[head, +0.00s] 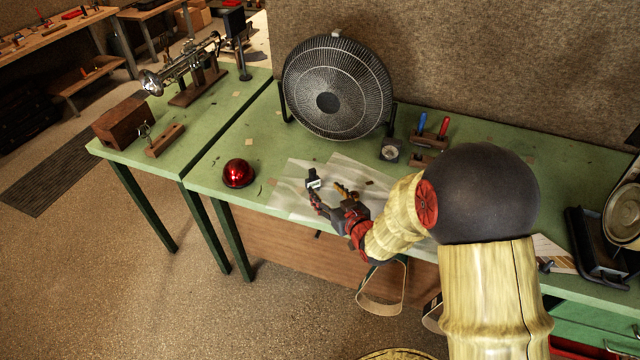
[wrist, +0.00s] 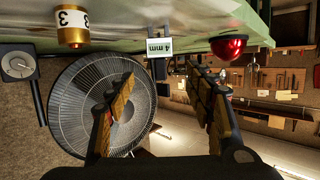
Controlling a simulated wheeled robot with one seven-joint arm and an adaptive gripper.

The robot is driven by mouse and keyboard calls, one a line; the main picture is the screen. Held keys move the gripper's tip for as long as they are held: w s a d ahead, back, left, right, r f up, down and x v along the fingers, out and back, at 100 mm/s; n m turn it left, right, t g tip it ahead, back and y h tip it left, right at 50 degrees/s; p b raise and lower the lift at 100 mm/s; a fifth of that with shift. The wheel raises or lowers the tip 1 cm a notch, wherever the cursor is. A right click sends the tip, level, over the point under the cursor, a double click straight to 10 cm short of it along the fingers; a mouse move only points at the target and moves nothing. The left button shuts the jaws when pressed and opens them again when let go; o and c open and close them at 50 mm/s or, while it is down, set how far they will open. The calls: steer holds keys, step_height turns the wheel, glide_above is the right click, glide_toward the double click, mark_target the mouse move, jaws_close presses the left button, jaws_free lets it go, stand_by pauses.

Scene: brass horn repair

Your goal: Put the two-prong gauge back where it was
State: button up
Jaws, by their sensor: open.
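The two-prong gauge appears to be the piece with a white "4 mm" label (wrist: 158,69) in the wrist view. It sits between and beyond my fingertips, by the green bench edge. In the head view, the small white-and-dark piece (head: 313,180) over the pale sheets looks like the same gauge. My gripper (head: 329,194) is open beside it, low over the bench. In the wrist view, its two fingers (wrist: 160,78) stand wide apart with a gap around the gauge. I cannot tell whether either finger touches it.
A red dome (head: 239,173) lies left of the sheets. A large black fan (head: 337,88) stands behind. A dial gauge (head: 390,151) and a wooden tool rack (head: 429,139) are to the right. A brass cylinder marked 3 (wrist: 72,27) is near in the wrist view.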

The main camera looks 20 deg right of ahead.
steer(key=shift+s+d+r, duration=0.1)
steer(key=shift+s+r, duration=0.15)
steer(key=shift+s, duration=0.35)
steer(key=s+d+r+m+g+h, duration=0.1)
steer(key=s+r+g+h, duration=0.15)
steer(key=r, duration=0.35)
steer(key=s+d+r+g+h, duration=0.1)
steer(key=s+d+r, duration=0.1)
steer(key=s+r, duration=0.35)
steer(key=s+a+r+g, duration=0.1)
steer(key=s+r, duration=0.1)
steer(key=s, duration=0.5)
steer(key=s+a+r+g+y, duration=0.1)
steer(key=s+a+r+g, duration=0.1)
steer(key=s, duration=0.5)
steer(key=s+a+r+g, duration=0.2)
steer(key=s+r, duration=0.2)
steer(key=s, duration=0.3)
steer(key=shift+s+m, duration=0.3)
steer(key=shift+s, duration=0.05)
steer(key=shift+d, duration=0.1)
steer(key=shift+c, duration=1.1)
